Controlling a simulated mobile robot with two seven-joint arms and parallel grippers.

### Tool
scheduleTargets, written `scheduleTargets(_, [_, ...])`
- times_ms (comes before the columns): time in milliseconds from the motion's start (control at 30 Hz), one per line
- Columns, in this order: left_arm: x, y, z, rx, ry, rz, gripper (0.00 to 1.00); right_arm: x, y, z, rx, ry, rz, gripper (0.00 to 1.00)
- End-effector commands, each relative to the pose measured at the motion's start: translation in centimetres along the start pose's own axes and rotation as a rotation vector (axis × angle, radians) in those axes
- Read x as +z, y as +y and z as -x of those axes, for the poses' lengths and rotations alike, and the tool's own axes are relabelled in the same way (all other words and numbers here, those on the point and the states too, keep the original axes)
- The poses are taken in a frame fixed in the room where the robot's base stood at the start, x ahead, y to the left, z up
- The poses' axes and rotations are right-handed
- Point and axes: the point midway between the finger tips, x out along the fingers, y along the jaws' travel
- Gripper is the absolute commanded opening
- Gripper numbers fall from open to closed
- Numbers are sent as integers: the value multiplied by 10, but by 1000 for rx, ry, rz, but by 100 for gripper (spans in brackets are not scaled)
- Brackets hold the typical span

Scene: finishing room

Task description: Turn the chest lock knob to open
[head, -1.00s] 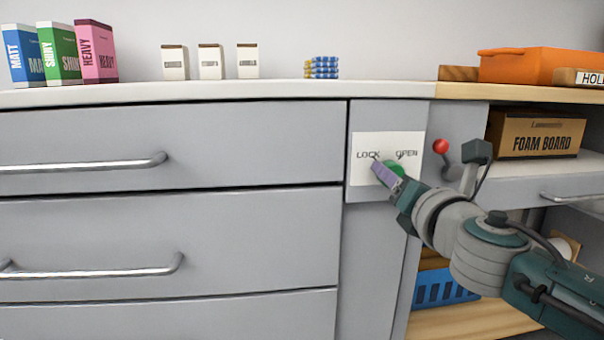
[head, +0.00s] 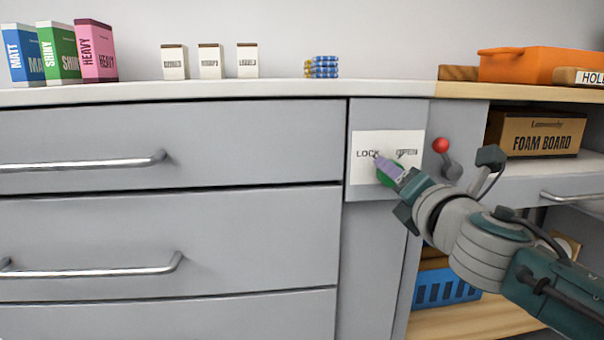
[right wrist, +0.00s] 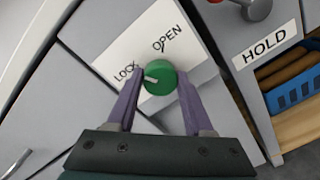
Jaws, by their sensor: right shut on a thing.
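The green lock knob (right wrist: 160,77) sits on a white plate (head: 362,174) on the grey chest (head: 250,150). The plate reads LOCK at left and OPEN at right. In the right wrist view the knob's white mark points toward LOCK. My right gripper (head: 388,167) is at the plate, its purple fingers shut on the knob, one on each side. In the head view the fingers partly cover the knob (head: 384,180), whose lower left edge shows. My left gripper is not in view.
A red-tipped lever (head: 440,146) stands just right of the plate, close to my right wrist, with a HOLD label (right wrist: 265,50) near it. Drawer handles (head: 90,163) stick out at left. A foam board box (head: 540,134) and a blue basket (head: 442,289) are at right.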

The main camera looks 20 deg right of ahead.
Motion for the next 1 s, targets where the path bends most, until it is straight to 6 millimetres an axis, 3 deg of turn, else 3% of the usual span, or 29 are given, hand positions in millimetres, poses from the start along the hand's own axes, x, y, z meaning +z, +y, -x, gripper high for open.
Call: scheduleTargets(1000, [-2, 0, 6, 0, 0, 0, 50, 1, 0, 0, -15, 26, -962, 0])
